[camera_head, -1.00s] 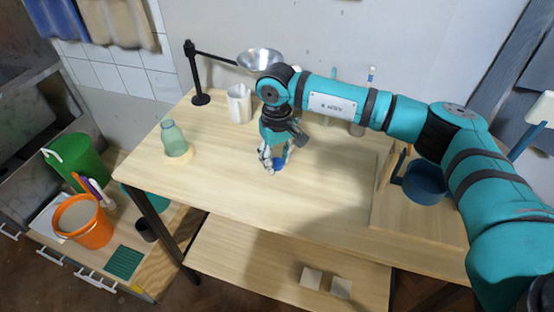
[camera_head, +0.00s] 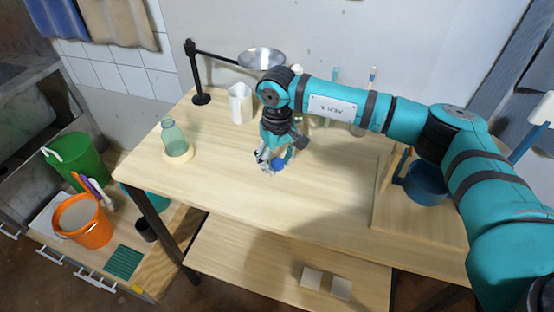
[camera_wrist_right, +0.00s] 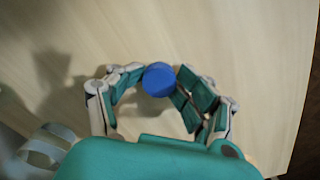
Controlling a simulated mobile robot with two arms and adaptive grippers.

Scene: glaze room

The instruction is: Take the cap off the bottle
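The bottle (camera_head: 175,139) is pale green and see-through, and stands upright at the left of the table in the head view. Its mouth shows no cap. A round blue cap (camera_head: 277,164) is at the middle of the table, beneath my right gripper (camera_head: 275,161); it also shows in the right wrist view (camera_wrist_right: 159,79). My right gripper's fingers are bowed apart around the cap, their tips close to its sides. Whether any finger touches the cap is hard to see. My left gripper is not in view.
A pale round base (camera_head: 178,156) is under the bottle. A white jug (camera_head: 240,104) and a black stand (camera_head: 191,73) with a metal funnel (camera_head: 262,58) are at the back. A blue pot (camera_head: 426,186) is at the right. The table's front left is clear.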

